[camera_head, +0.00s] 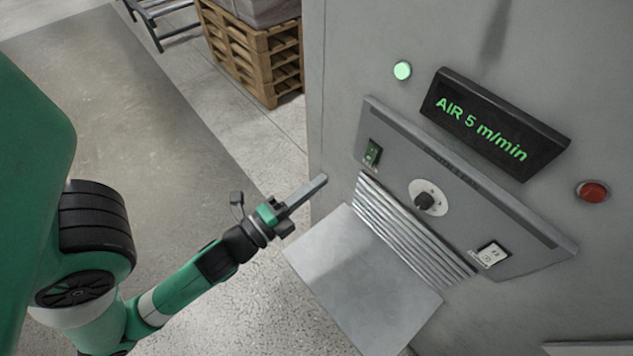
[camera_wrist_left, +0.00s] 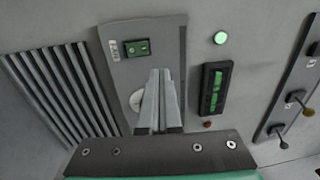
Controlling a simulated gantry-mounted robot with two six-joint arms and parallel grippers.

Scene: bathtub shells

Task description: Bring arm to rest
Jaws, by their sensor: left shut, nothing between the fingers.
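My left gripper (camera_head: 307,191) is shut and empty. It is raised in front of the grey machine cabinet (camera_head: 345,60), above the left edge of a metal shelf as the head view shows it. In the left wrist view my left gripper's fingers (camera_wrist_left: 160,78) lie together and point at the control panel, covering part of the dial (camera_wrist_left: 136,100). The panel (camera_head: 455,185) carries a green rocker switch (camera_head: 373,153), a black knob on a white dial (camera_head: 425,200) and a white switch (camera_head: 491,255). My right gripper is not in view.
The metal shelf (camera_head: 365,280) juts out below the louvred vent (camera_head: 410,232). A lit display (camera_head: 490,125) reads "AIR 5 m/min", between a green lamp (camera_head: 402,70) and a red button (camera_head: 592,191). Wooden pallets (camera_head: 255,55) stand at the back.

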